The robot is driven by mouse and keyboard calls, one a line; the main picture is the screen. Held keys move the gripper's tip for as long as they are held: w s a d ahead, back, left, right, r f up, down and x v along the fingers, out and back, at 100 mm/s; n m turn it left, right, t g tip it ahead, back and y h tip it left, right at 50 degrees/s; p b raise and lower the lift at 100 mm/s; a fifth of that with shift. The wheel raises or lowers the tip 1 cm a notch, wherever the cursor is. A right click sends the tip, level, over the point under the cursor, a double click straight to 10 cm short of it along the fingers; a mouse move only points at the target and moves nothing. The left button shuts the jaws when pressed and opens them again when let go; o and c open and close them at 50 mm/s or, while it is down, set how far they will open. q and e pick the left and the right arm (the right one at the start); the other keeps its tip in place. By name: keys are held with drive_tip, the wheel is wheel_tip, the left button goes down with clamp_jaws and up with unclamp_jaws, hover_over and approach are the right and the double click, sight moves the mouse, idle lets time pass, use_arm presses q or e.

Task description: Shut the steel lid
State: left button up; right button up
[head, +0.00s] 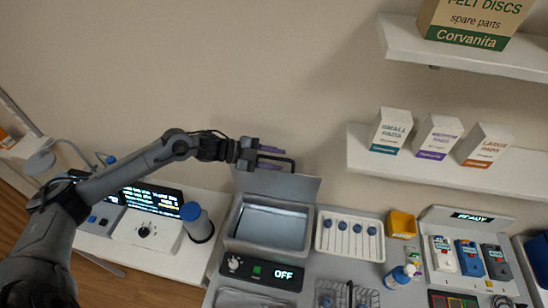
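The steel lid (291,186) stands raised at the back of an open steel basin (270,227) in the head view. A black bar handle shows along the lid's upper edge. My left gripper (272,158) is at that upper edge, reaching in from the left. Its two purple-tipped fingers are apart, one above and one below part of the black handle. I cannot tell whether either finger touches it. My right gripper is not in view.
A control box reading OFF (261,273) sits in front of the basin. A white tray of blue-tipped sticks (350,254) is close on the right. A blue-capped bottle (197,224) stands on the left. A shelf with small boxes (451,174) hangs at right.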

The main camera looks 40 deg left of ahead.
use_arm(q)
clamp_jaws()
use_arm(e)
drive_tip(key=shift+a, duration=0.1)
use_arm(q)
drive_tip(key=shift+s, duration=0.1)
idle(0.3)
